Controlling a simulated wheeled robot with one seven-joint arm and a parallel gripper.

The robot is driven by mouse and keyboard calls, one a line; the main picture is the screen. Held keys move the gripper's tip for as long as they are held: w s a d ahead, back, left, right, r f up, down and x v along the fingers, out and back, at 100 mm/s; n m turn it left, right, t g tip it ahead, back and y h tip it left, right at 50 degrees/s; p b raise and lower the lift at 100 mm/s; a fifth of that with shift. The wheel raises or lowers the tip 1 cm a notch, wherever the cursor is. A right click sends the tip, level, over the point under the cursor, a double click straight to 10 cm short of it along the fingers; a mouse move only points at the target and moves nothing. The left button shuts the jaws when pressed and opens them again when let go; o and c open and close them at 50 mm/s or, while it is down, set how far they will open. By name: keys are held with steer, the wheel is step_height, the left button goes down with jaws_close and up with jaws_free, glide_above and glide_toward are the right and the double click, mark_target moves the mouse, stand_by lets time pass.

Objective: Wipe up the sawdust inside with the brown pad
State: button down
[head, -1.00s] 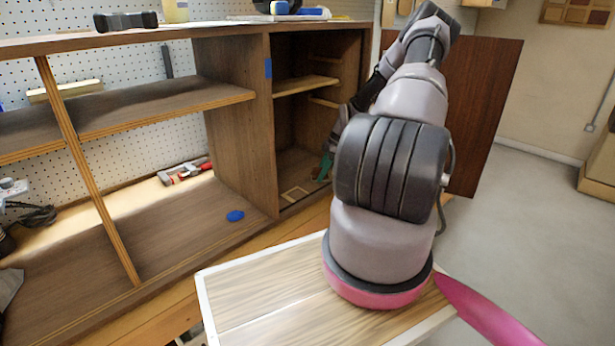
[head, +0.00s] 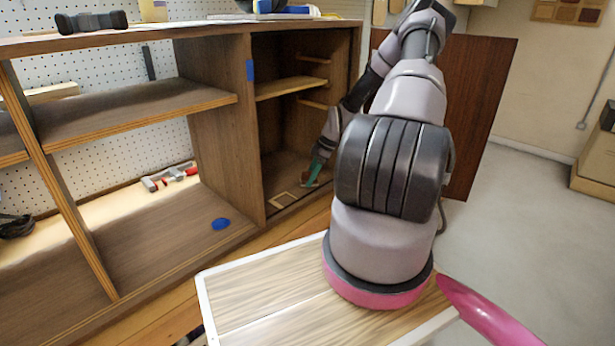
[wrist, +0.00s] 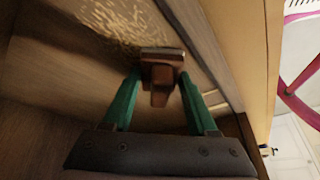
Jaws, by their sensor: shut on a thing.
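The brown pad (wrist: 160,72) is a block with a handle and a pale lower edge. My gripper (wrist: 161,82) has its green fingers shut on the handle. In the head view my gripper (head: 315,172) is inside the right-hand compartment of the cabinet (head: 262,140), low over its floor, and the pad (head: 311,184) shows small beneath it. The sawdust (wrist: 130,25) is a patch of tan flecks on the compartment floor, just beyond the pad in the wrist view. I cannot tell whether the pad touches the floor.
A dark door (head: 482,110) stands open right of the compartment. A tan square outline (head: 284,200) lies on the floor near its front edge. A small shelf (head: 297,87) is above. A blue disc (head: 221,224) and red-handled clamp (head: 170,177) lie to the left.

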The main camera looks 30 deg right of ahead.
steer(key=shift+m+t+h, duration=0.3)
steer(key=d, duration=0.4)
steer(key=shift+w+r, duration=0.1)
steer(key=shift+w, duration=0.25)
steer(key=shift+s+a, duration=0.15)
steer(key=shift+a, duration=0.25)
steer(key=shift+s+a, duration=0.2)
steer(key=shift+a, duration=0.55)
steer(key=shift+s+a, duration=0.2)
steer(key=shift+a, duration=0.6)
steer(key=shift+s+a, duration=0.2)
steer(key=shift+a, duration=0.55)
steer(key=shift+a+r, duration=0.1)
steer(key=shift+r, duration=2.8)
steer(key=shift+r, duration=0.1)
steer(key=shift+r, duration=1.4)
